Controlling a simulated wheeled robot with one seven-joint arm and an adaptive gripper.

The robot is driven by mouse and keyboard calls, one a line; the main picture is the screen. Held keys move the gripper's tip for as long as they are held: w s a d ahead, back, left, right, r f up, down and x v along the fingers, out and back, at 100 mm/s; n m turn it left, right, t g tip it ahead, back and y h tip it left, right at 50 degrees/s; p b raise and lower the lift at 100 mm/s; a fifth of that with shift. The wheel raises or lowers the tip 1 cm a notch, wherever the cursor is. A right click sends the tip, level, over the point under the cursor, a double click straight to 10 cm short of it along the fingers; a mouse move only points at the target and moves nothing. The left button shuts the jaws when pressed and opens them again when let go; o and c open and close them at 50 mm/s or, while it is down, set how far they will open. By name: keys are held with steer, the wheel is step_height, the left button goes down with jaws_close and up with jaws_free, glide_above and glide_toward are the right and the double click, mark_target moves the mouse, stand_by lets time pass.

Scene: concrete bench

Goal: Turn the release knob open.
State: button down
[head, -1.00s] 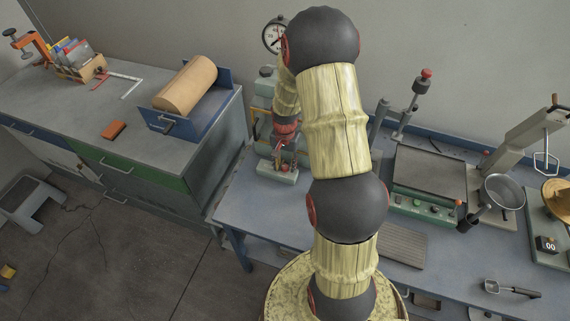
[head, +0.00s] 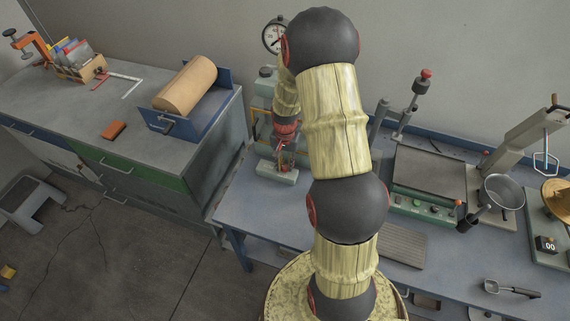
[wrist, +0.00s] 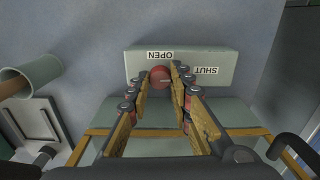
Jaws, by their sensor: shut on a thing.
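The red release knob (wrist: 160,76) sits on a pale green plate (wrist: 215,58) in the wrist view. The plate carries an OPEN label (wrist: 160,55) and a SHUT label (wrist: 205,70), both upside down in this view. My gripper (wrist: 161,72) has one finger on each side of the knob and is shut on it. A faint light line shows on the knob, but I cannot tell which label it points to. In the head view, my gripper (head: 284,153) reaches down at the green device base (head: 277,173), and the fingers mostly hide the knob.
The grey cabinet with a blue roll holder (head: 205,115) stands to the left. A flat-topped green unit (head: 425,201) is right of my arm. The bench front (head: 262,215) is clear.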

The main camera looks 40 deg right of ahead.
steer(key=n+p, duration=0.1)
steer(key=n, duration=0.3)
steer(key=shift+r+n, duration=0.1)
steer(key=shift+n, duration=0.2)
steer(key=n, duration=0.4)
steer(key=shift+n+p, duration=0.3)
steer(key=shift+p, duration=0.05)
steer(key=n, duration=0.4)
steer(key=shift+p, duration=0.3)
steer(key=shift+n, duration=2.1)
steer(key=c, duration=1.6)
jaws_free()
